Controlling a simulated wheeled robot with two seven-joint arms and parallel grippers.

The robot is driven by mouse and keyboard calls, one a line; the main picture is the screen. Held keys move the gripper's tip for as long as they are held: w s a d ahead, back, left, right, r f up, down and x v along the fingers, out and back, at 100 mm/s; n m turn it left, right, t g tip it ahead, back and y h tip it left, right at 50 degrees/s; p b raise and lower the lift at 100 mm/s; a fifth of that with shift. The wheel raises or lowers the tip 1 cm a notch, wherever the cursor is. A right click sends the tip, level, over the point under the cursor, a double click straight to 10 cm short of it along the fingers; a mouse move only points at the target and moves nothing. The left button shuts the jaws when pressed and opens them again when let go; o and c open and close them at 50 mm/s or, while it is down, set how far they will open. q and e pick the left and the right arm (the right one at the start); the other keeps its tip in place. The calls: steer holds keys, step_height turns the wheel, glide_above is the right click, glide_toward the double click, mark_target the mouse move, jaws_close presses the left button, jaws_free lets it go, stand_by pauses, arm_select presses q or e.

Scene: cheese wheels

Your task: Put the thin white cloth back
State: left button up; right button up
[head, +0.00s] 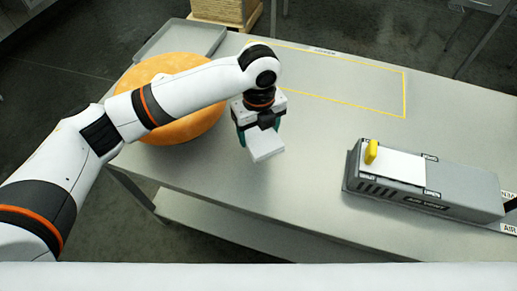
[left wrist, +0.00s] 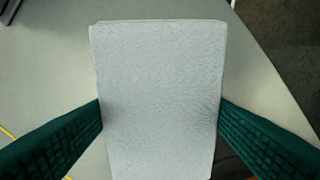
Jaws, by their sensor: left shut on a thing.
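The thin white cloth (head: 267,148) looks like a flat folded pad. My left gripper (head: 260,131) is shut on it, with a green finger at each side edge. In the left wrist view the cloth (left wrist: 158,95) fills the middle between the two green fingers (left wrist: 160,125). In the head view it hangs over the near part of the steel table, right of the orange cheese wheel; whether it touches the table I cannot tell. My right gripper is not in view.
The orange cheese wheel (head: 190,127) stands partly behind my left arm, near a grey tray (head: 181,38). A grey device (head: 425,185) with a white top patch (head: 393,164) and a yellow piece (head: 371,151) is at right. A yellow-outlined area (head: 345,84) at the back is empty.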

mark_target(258, 134)
arm_select(q)
step_height(258, 134, down, 5)
steer(key=shift+a+r+p, duration=0.1)
steer(key=shift+p, duration=0.25)
step_height(258, 134, down, 4)
steer(key=shift+s+r+p, duration=0.1)
steer(key=shift+r+p, duration=0.1)
steer(key=shift+p, duration=0.15)
steer(key=shift+f, duration=0.1)
steer(key=o, duration=0.9)
steer(key=shift+o, duration=0.2)
step_height(258, 134, up, 11)
steer(key=shift+f+b, duration=0.1)
steer(key=shift+b, duration=1.05)
steer(key=shift+r, duration=0.7)
